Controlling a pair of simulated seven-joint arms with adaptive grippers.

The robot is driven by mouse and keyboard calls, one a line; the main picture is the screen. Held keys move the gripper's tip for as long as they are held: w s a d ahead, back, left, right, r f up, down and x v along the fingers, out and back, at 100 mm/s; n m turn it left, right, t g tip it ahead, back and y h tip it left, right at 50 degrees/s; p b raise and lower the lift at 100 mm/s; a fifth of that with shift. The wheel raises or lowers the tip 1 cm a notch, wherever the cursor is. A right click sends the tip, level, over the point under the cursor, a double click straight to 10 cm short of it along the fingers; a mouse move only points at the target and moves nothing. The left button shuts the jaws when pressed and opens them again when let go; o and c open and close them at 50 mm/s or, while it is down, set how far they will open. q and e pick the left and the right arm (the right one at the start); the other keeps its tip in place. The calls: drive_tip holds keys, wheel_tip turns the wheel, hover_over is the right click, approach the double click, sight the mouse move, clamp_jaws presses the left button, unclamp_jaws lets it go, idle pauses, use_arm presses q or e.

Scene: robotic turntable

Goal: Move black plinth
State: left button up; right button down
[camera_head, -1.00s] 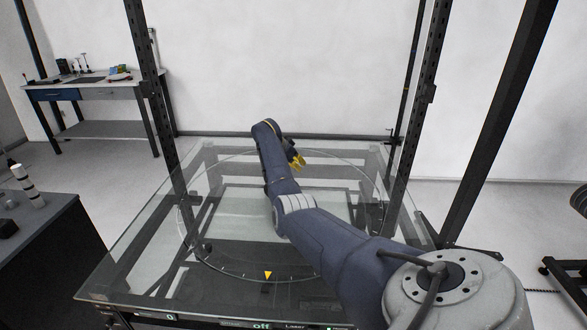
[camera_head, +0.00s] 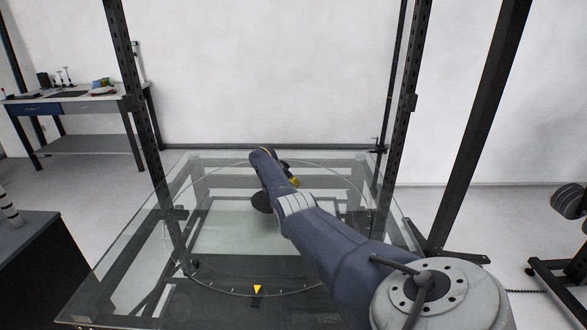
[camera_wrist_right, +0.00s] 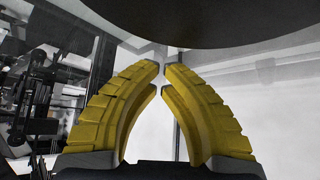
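My right arm reaches over the glass turntable (camera_head: 228,218) from the lower right. A black round disc, likely the black plinth (camera_head: 262,201), shows just left of its forearm, partly hidden by it. In the right wrist view a large dark disc (camera_wrist_right: 200,20) fills the top edge, just beyond the fingertips; I cannot tell if they touch it. My right gripper (camera_wrist_right: 162,72) has yellow fingers with tips almost together, and I see nothing between them. In the head view the gripper (camera_head: 292,181) is small and partly hidden by the arm. My left gripper is not in view.
Black uprights (camera_head: 140,100) stand around the glass table. A yellow triangle marker (camera_head: 257,289) lies at the ring's front. A dark cabinet (camera_head: 50,255) stands at lower left, a workbench (camera_head: 75,103) at back left, and a rack with discs (camera_head: 568,200) at right.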

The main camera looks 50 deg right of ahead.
drive_tip(key=shift+w+a, duration=0.15)
drive_tip(key=shift+a, duration=1.3)
drive_tip(key=w+a, duration=0.1)
drive_tip(key=a, duration=0.6)
drive_tip(key=w+a, duration=0.1)
drive_tip(key=a, duration=0.7)
drive_tip(key=w+a, duration=0.1)
drive_tip(key=a, duration=0.7)
drive_tip(key=shift+a+f, duration=0.1)
